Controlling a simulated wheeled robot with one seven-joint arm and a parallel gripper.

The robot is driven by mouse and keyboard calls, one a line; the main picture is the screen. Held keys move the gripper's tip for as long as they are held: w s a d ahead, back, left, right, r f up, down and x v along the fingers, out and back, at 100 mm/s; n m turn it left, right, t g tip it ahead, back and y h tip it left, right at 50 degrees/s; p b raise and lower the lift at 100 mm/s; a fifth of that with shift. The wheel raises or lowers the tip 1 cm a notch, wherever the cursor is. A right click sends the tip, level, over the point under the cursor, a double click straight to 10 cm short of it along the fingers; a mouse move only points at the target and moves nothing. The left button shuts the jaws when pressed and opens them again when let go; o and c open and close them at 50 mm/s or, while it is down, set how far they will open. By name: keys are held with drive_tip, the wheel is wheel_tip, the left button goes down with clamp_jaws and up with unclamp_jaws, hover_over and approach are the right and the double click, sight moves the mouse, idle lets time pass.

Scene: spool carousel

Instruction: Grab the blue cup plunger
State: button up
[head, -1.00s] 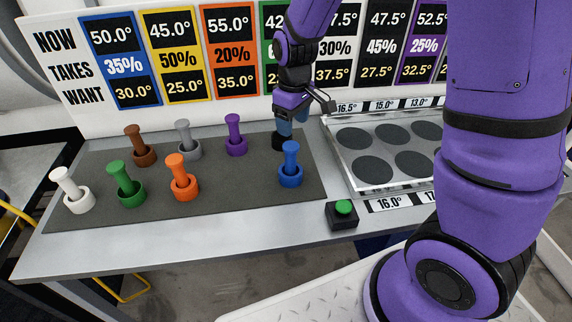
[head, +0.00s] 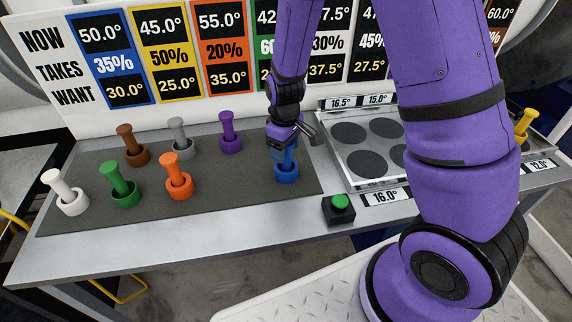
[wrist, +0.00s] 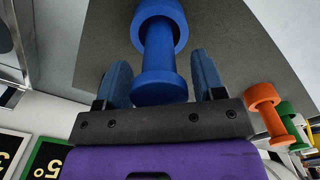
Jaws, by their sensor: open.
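The blue cup plunger (head: 287,174) stands upright in its blue cup near the right end of the dark mat (head: 225,191). Its top is partly hidden by my gripper (head: 285,149) in the head view. In the wrist view the blue plunger (wrist: 159,60) lies between the two blue fingers of my gripper (wrist: 162,85). The fingers are open, one on each side of its knob, with a gap visible on both sides.
Orange (head: 179,178), green (head: 121,185), white (head: 66,192), brown (head: 130,145), grey (head: 181,136) and purple (head: 229,133) plungers stand leftward on the mat. A green button (head: 340,203) sits in front. A tray with dark round spots (head: 352,179) lies right. A yellow plunger (head: 525,123) stands far right.

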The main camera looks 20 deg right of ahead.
drive_tip(key=shift+f, duration=0.8)
drive_tip(key=c, duration=0.9)
drive_tip(key=shift+o, duration=0.2)
drive_tip(key=shift+r, duration=0.1)
